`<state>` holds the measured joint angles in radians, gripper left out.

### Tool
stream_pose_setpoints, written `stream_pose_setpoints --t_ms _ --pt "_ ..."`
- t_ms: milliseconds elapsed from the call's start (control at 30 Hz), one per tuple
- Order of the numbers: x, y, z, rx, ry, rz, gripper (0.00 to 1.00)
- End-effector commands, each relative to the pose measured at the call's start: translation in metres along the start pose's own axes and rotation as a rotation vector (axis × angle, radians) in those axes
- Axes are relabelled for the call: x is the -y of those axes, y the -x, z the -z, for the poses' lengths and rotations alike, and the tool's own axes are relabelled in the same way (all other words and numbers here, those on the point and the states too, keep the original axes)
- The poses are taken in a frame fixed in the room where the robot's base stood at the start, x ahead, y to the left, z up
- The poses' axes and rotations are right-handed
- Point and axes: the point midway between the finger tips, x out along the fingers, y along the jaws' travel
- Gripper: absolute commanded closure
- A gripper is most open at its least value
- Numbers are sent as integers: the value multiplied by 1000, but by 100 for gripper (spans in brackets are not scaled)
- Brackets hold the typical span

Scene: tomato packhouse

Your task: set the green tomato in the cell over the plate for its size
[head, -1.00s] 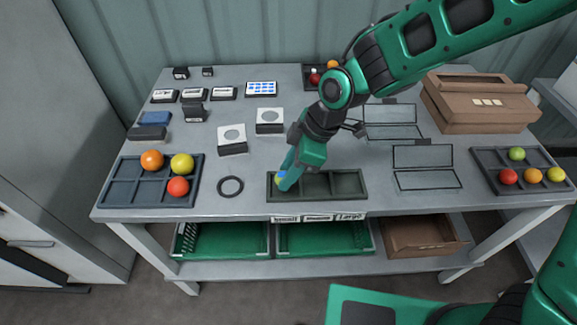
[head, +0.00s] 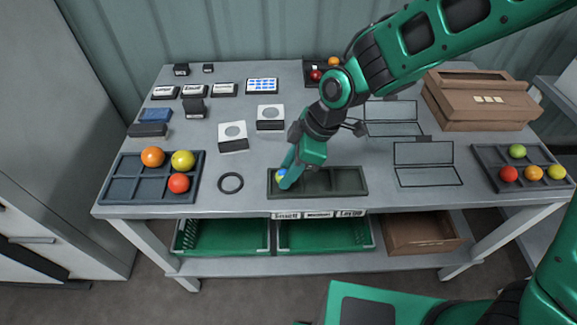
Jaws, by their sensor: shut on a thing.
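A dark green tray (head: 352,194) with three cells in a row lies at the front edge of the table. Plates on the edge below it read Small (head: 286,216), Medium (head: 318,215) and Large (head: 350,214). My gripper (head: 285,179) points down into the left cell, over the Small plate. It is shut on the green tomato (head: 279,180), of which only a sliver shows at the fingertips. The jaws hide the rest, and I cannot tell whether the tomato touches the cell floor. The middle and right cells are empty.
A blue-grey tray (head: 122,190) with orange, yellow and red tomatoes is at left, beside a black ring (head: 230,183). A right tray (head: 490,160) holds several tomatoes, one green. Two white-topped blocks (head: 233,137) stand behind. A cardboard box (head: 485,105) is at back right.

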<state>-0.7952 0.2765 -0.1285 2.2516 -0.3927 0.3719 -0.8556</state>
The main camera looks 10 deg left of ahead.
Motion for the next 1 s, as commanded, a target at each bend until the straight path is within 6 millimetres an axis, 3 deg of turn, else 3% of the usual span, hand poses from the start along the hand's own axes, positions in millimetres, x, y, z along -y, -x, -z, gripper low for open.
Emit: stream_pose_setpoints --t_ms 333,400,467,667,700,733,1000 --pt "0 -4 -2 1 -1 0 78" --pt "0 -4 -2 0 -1 0 55" --pt "0 -4 -2 0 -1 0 45" --pt "0 -4 -2 0 -1 0 45" --pt "0 -4 -2 0 -1 0 55" --pt "0 -4 -2 0 -1 0 58" --pt "0 -4 -2 0 -1 0 58"
